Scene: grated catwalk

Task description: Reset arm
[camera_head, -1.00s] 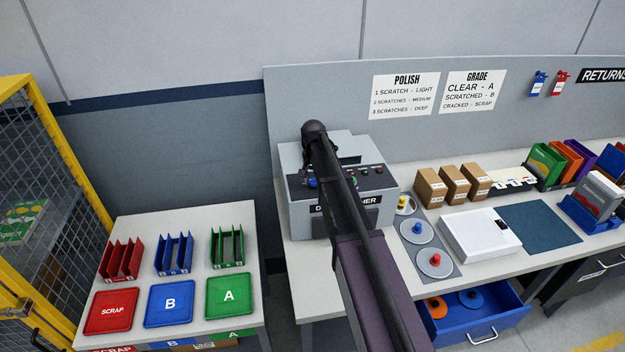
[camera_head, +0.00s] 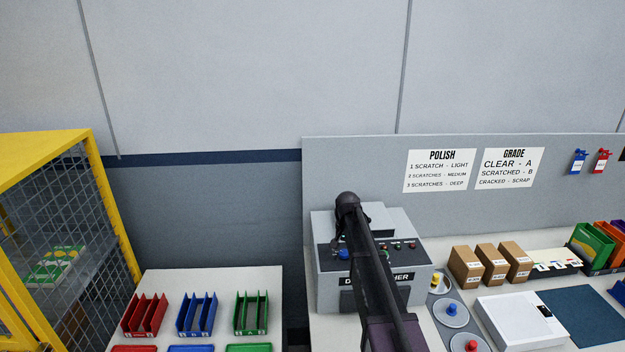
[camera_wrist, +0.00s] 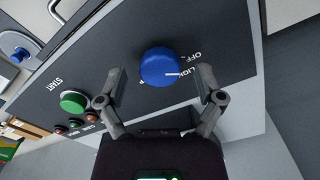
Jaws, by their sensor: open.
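My gripper (camera_wrist: 162,92) is open in the wrist view. Its two fingers stand on either side of a blue knob (camera_wrist: 160,67) with a white pointer line, apart from it as far as I can see. The labels by the knob read "OFF" and "LIGHT". A green START button (camera_wrist: 74,102) sits to the left on the same dark panel. In the head view my arm reaches over the grey machine (camera_head: 328,292), and the arm hides part of its front label.
Disc pads (camera_head: 447,310) lie right of the machine, beside a white box (camera_head: 515,325) and brown cartons (camera_head: 466,265). A table with red, blue and green racks (camera_head: 197,315) stands left. A yellow mesh fence (camera_head: 115,215) is at far left. Signs (camera_head: 440,171) hang on the back panel.

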